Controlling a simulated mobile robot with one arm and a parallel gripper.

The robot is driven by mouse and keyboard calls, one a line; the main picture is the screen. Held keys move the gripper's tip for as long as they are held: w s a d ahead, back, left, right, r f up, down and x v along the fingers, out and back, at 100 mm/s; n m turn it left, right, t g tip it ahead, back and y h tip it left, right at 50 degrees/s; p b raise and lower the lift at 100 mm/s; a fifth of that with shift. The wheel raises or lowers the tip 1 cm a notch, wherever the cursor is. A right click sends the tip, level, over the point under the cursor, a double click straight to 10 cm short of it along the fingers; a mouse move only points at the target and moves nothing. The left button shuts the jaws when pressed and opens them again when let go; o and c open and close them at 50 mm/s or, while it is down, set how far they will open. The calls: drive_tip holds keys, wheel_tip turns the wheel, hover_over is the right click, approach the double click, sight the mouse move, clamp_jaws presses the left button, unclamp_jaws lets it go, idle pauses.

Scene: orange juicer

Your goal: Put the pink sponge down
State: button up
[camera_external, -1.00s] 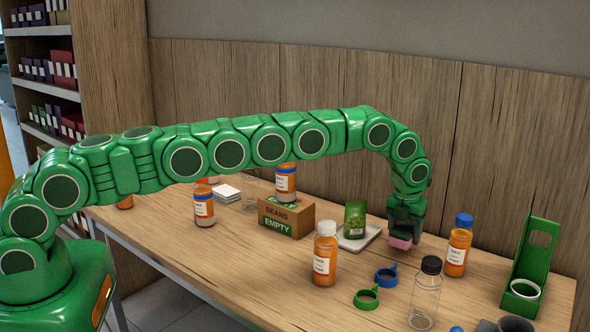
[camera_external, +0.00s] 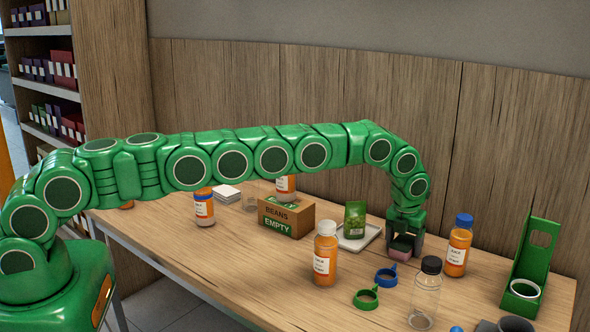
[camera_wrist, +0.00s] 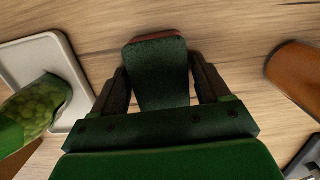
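The pink sponge (camera_external: 400,252) is at the table surface, below my gripper (camera_external: 405,248), in the external view. In the wrist view the sponge (camera_wrist: 158,72) shows a dark green top face with a reddish far edge. My gripper (camera_wrist: 160,88) is open, pointing down, with one finger on each side of the sponge. A narrow gap shows between the sponge and the fingers. The near end of the sponge is hidden by the gripper body.
A white tray (camera_external: 372,235) with a green pouch (camera_external: 355,218) stands just left. An orange juice bottle with blue cap (camera_external: 458,247) stands close right.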

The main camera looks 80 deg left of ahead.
drive_tip(key=shift+o, duration=0.7)
drive_tip(key=shift+r, duration=0.1)
wheel_tip(320, 180, up, 11)
drive_tip(key=d, duration=0.1)
wheel_tip(320, 180, up, 9)
drive_tip(key=n, duration=0.4)
hover_over(402, 243)
drive_tip(key=s+d, duration=0.3)
drive_tip(key=s, duration=0.2)
drive_tip(key=s+d+r+n+g, duration=0.1)
drive_tip(key=s+d+r+n, duration=0.3)
drive_tip(key=s+r, duration=0.45)
drive_tip(key=s+d+r+n, duration=0.2)
drive_tip(key=s+d+n, duration=0.15)
drive_tip(key=s, duration=0.85)
drive_tip(key=s+d+r+n+g, duration=0.1)
drive_tip(key=s+d+r+n, duration=0.3)
drive_tip(key=s, duration=0.7)
drive_tip(key=s+d+r+n, duration=0.1)
drive_tip(key=s+n, duration=0.5)
drive_tip(key=s, duration=0.6)
drive_tip(key=s+d+f+n, duration=0.2)
drive_tip(key=s, duration=0.8)
drive_tip(key=s+d+f+n+h, duration=0.1)
drive_tip(key=s+d+f+n, duration=0.1)
drive_tip(key=s, duration=0.7)
drive_tip(key=shift+s+f+n+g, duration=0.15)
drive_tip(key=shift+s+n+g, duration=0.25)
drive_tip(key=shift+n, duration=0.15)
drive_tip(key=shift+d, duration=0.1)
